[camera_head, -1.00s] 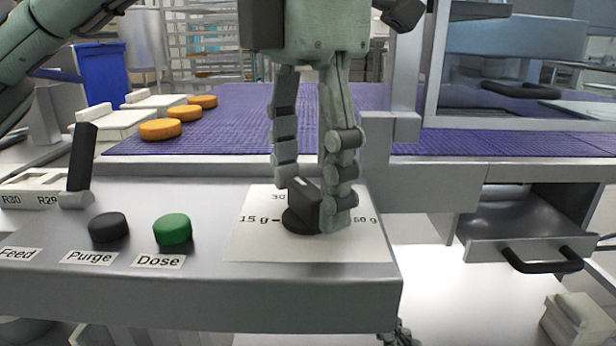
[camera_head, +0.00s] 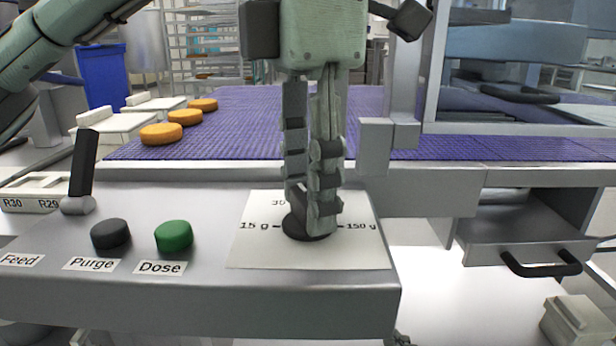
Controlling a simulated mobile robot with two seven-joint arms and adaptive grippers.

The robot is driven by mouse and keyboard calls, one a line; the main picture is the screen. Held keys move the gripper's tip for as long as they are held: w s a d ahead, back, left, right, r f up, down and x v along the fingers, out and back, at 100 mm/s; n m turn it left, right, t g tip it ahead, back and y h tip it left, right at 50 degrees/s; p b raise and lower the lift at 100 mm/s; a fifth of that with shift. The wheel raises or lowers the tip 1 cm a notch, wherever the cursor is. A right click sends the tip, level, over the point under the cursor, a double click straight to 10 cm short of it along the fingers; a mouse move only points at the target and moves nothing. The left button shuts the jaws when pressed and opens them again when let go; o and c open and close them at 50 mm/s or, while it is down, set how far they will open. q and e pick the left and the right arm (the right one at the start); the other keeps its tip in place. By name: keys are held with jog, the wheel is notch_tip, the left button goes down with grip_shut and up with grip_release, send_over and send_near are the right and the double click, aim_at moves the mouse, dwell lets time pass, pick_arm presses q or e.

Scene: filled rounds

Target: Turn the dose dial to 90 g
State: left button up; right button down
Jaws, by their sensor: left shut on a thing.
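The black dose dial (camera_head: 296,228) sits on a pale scale plate (camera_head: 262,255) at the right end of the grey panel. Printed marks read 15 g at its left, 30 at its upper left and 150 g at its right. My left gripper (camera_head: 312,205) points down from above, its fingers shut on the dial's raised grip. The fingers hide most of the grip, the dial's pointer and the marks behind, so I cannot read the setting. A small sliver of what looks like my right gripper (camera_head: 399,340) shows at the bottom edge.
A black Purge button (camera_head: 110,234), a green Dose button (camera_head: 174,236) and a black lever (camera_head: 84,165) stand left of the dial. Behind is a purple conveyor belt (camera_head: 250,130) with orange rounds (camera_head: 161,134). A grey post (camera_head: 376,145) stands close behind the plate's right side.

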pick_arm(q)
jog(key=m+p, duration=0.1)
jog(key=m, duration=0.2)
jog(key=shift+r+m, duration=0.1)
jog(key=shift+m, duration=0.2)
jog(key=m+p, duration=0.1)
jog(key=m, duration=0.3)
jog(key=shift+m, duration=0.4)
jog(key=shift+m+p, duration=0.3)
jog(key=shift+m, duration=0.7)
pick_arm(e)
jog(key=s+d+f+m+g+h, duration=0.1)
jog(key=s+d+f+g+h, duration=0.3)
jog(key=s+d+f+g, duration=0.3)
jog(key=shift+s+d+f, duration=0.5)
jog(key=shift+d+f, duration=0.75)
jog(key=shift+d, duration=0.1)
pick_arm(q)
jog(key=o, duration=1.2)
jog(key=shift+c, duration=0.2)
jog(key=shift+r, duration=3.7)
